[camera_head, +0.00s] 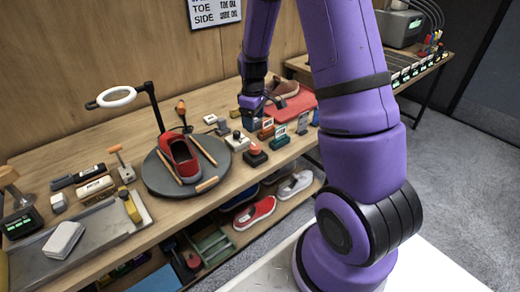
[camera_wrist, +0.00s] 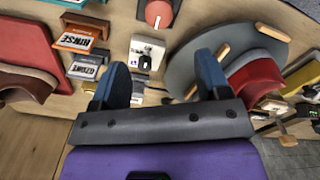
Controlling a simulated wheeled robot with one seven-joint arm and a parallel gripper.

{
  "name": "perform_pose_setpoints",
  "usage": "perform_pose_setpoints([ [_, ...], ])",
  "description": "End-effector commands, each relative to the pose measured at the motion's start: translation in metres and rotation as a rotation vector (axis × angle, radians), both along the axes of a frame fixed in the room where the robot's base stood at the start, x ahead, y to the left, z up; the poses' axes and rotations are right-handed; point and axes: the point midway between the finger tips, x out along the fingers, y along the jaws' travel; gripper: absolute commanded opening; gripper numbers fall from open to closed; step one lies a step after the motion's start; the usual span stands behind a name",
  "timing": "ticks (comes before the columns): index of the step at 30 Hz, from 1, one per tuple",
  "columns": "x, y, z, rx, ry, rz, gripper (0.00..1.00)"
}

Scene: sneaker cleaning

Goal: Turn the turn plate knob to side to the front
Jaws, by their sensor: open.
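The turn plate (camera_head: 160,183) is a round dark grey disc with a red sneaker (camera_head: 180,157) between wooden pegs. Both also show at the right of the wrist view, the plate (camera_wrist: 225,30) and the sneaker (camera_wrist: 258,80). A small pale box with a black knob (camera_head: 237,138) stands right of the plate; I take it for the turn plate knob. In the wrist view the knob box (camera_wrist: 147,55) lies beyond and between my blue fingertips. My gripper (camera_wrist: 160,72) is open, with nothing between its fingers. In the head view my gripper (camera_head: 262,103) is over the bench, partly hard to make out.
A red button (camera_head: 255,153) stands beside the knob box. Several small labelled blocks, one reading RINSE (camera_wrist: 76,40), lie near my left finger. A red mat (camera_head: 300,103) with a brown shoe is at the back. A ring lamp (camera_head: 117,97) stands behind the plate.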

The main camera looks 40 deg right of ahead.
Motion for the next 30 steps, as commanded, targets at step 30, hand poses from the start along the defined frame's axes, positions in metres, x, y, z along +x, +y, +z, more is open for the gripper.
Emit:
perform_pose_setpoints([
  [30, 0.001, -0.003, -0.114, -0.001, 0.008, 0.007, 0.7],
])
